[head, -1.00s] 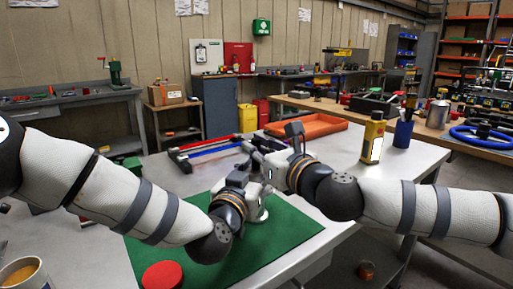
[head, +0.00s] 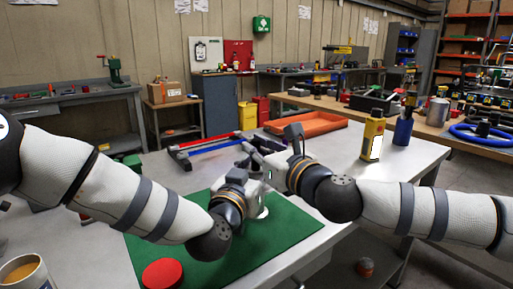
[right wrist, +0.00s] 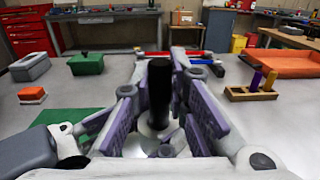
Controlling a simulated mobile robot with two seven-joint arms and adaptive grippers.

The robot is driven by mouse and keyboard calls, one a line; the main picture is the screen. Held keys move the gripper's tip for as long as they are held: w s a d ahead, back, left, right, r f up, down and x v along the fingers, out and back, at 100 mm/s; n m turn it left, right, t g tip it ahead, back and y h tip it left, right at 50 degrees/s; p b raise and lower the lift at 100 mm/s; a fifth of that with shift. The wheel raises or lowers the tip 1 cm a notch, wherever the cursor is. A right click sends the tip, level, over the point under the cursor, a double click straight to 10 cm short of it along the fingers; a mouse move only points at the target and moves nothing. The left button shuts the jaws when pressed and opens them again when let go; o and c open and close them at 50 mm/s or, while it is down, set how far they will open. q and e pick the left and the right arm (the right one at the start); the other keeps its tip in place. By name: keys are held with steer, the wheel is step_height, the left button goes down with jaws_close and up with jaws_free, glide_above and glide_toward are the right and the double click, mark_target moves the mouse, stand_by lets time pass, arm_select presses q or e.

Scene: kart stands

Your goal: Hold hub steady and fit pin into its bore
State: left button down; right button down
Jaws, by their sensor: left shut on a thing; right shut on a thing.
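A pale hub (head: 262,213) with a round base stands on the green mat (head: 290,228) in the head view, mostly hidden by my grippers. My left gripper (head: 254,188) is low beside it and shut on it; its fingertips are hard to make out. My right gripper (head: 270,165) is just above and to the right of the left one. In the right wrist view, my right gripper (right wrist: 160,108) is shut on a black pin (right wrist: 160,82), which looks upright between its purple-padded fingers. The pin's lower end and the bore are hidden, so I cannot tell whether they meet.
A red disc (head: 162,273) lies near the mat's front edge. A rack with red and blue bars (head: 210,146) and an orange tray (head: 306,124) are behind. A yellow bottle (head: 373,136) stands at right. A wooden block with pegs (right wrist: 250,94) shows in the right wrist view.

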steer(key=shift+r, duration=0.35)
steer(key=shift+a, duration=0.15)
stand_by(1.0)
steer(key=shift+f, duration=0.45)
steer(key=shift+r, duration=0.5)
arm_select(q)
steer(key=c, duration=1)
jaws_free()
steer(key=shift+c, duration=0.2)
